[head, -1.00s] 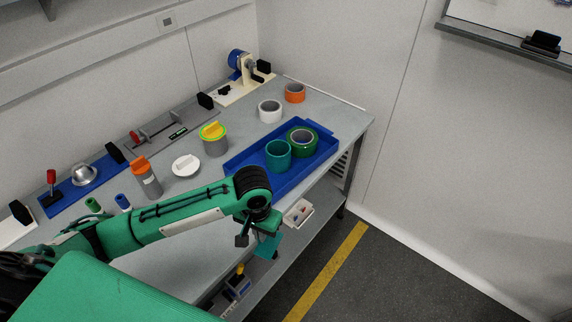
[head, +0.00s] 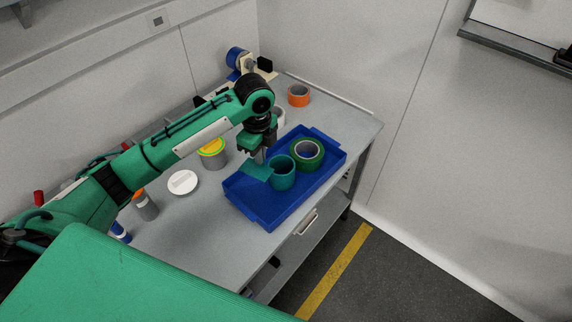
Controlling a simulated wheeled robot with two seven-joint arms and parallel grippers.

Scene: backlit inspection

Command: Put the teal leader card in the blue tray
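The teal leader card (head: 256,171) is a flat, thin piece at the fingertips of my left gripper (head: 260,157). The gripper is shut on it and points downward. The card shows over the back left part of the blue tray (head: 262,205); I cannot tell its exact height above the tray. The tray sits on the bench and holds a teal ring (head: 282,178) and a green tape roll (head: 307,155). The card shows right beside the teal ring; whether they touch is unclear. My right gripper is not in view.
On the grey bench (head: 184,232) are a white round lid (head: 183,182), a yellow-topped tin (head: 211,148) and an orange-topped bottle (head: 145,205). An orange tape roll (head: 299,95) stands at the back. The tray's front left floor is clear.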

